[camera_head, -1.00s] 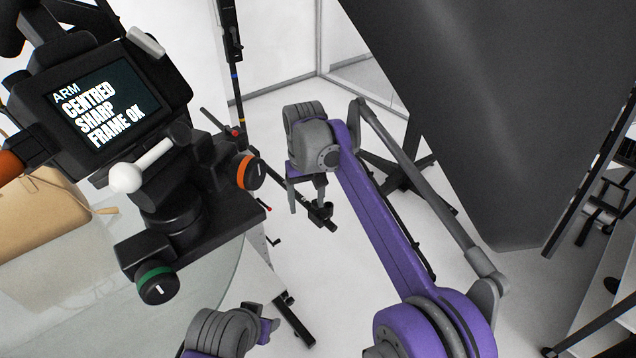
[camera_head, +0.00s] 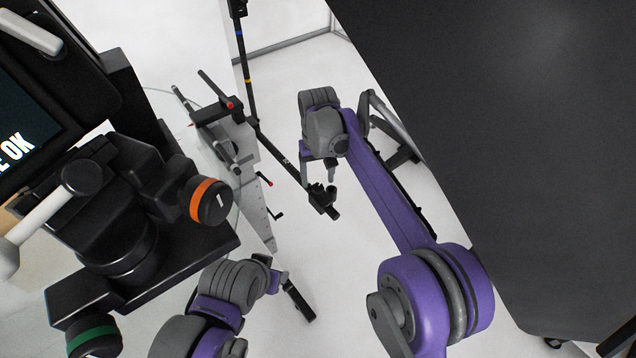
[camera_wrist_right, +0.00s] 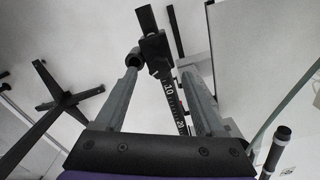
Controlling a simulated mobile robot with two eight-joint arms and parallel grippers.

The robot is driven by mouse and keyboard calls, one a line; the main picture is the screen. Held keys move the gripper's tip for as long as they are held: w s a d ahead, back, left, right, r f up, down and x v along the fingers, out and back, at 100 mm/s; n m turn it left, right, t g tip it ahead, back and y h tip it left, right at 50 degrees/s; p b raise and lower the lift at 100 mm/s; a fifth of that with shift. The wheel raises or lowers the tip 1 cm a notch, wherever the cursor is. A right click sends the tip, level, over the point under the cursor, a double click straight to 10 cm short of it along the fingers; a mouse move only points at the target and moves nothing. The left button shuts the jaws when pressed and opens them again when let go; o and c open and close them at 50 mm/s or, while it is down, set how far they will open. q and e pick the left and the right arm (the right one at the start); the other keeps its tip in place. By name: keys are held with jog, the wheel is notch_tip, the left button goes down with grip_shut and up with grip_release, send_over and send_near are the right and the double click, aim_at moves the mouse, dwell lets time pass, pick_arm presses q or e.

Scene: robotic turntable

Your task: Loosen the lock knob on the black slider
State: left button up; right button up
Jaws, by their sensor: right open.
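My right gripper (camera_head: 318,172) hangs near the middle of the head view, pointing down, its two fingers apart and empty. In the right wrist view, the open fingers (camera_wrist_right: 160,75) stand either side of a black bar with a white scale (camera_wrist_right: 170,92). A black block (camera_wrist_right: 155,46) with a short round stub, which may be a knob (camera_wrist_right: 135,58), sits beyond the fingertips. At the left, a black mount carries an orange-ringed knob (camera_head: 205,201) and a green-ringed knob (camera_head: 94,339). I cannot tell which part is the black slider. My left gripper (camera_head: 272,278) is partly hidden at the bottom.
A black screen (camera_head: 25,120) and white-tipped lever (camera_head: 45,215) stand at the left. A large dark panel (camera_head: 490,130) fills the right. A long black bar (camera_head: 285,158) slants down to a dark end piece (camera_head: 324,200) just below my right gripper. Bare floor lies between.

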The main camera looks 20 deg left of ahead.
aim_at(318, 190)
jog(key=shift+f, duration=1.4)
grip_shut()
